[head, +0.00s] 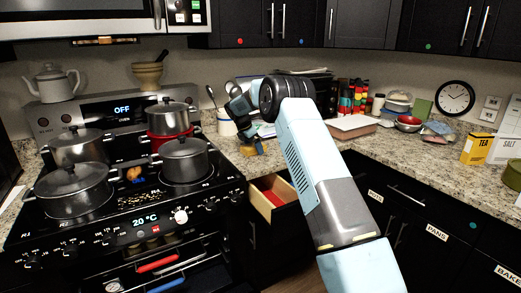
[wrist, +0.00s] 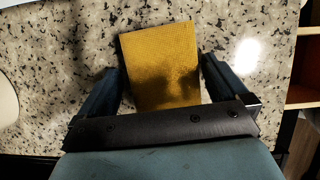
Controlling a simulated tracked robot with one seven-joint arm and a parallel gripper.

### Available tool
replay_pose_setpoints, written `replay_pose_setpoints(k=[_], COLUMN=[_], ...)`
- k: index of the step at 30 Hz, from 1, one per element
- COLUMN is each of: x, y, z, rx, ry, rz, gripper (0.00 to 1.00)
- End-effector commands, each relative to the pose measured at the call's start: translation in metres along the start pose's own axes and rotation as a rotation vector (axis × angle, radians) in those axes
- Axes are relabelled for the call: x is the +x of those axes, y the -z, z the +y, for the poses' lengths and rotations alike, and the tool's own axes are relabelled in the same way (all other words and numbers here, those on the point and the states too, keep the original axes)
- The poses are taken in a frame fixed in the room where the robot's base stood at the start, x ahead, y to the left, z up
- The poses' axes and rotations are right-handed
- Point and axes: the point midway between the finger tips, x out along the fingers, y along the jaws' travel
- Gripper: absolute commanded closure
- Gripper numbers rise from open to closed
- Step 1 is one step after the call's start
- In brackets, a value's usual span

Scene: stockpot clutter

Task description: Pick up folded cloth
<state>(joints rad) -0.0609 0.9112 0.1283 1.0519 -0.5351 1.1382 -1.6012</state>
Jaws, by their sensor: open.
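The folded cloth (wrist: 158,58) is a mustard-yellow, textured rectangle lying flat on the speckled counter in the wrist view. My gripper (wrist: 160,76) is open, with one dark blue finger on each side of the cloth. The cloth's near part is in shadow, and its near edge is hidden behind the gripper's dark bar. I cannot tell whether the fingers touch it. In the head view my gripper (head: 249,144) reaches down to the counter right of the stove, with a bit of yellow cloth (head: 262,148) showing beside it.
The stove (head: 125,205) with several pots stands at the left. An open drawer (head: 268,203) with something red inside is below the counter edge. A shallow tray (head: 352,126) and stacked bowls (head: 408,123) are on the counter at right. A pale round item is at the wrist view's left edge.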

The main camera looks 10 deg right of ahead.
Motion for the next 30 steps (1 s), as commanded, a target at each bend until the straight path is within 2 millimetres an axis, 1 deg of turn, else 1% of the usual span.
replay_pose_setpoints(k=[5,18,21,27,30], x=[0.0010,0.0011,0.0010,0.0008,-0.0026], y=[0.0007,0.0014,0.0014,0.0015,0.0002], z=[0.0000,0.0000,0.0001,0.0001,0.0003], rx=[0.000,-0.001,-0.001,-0.001,-0.001], ry=[0.001,0.001,0.001,0.001,0.000], rz=[0.000,0.001,0.001,0.001,0.001], gripper=[0.01,0.43,0.52,0.52,0.52])
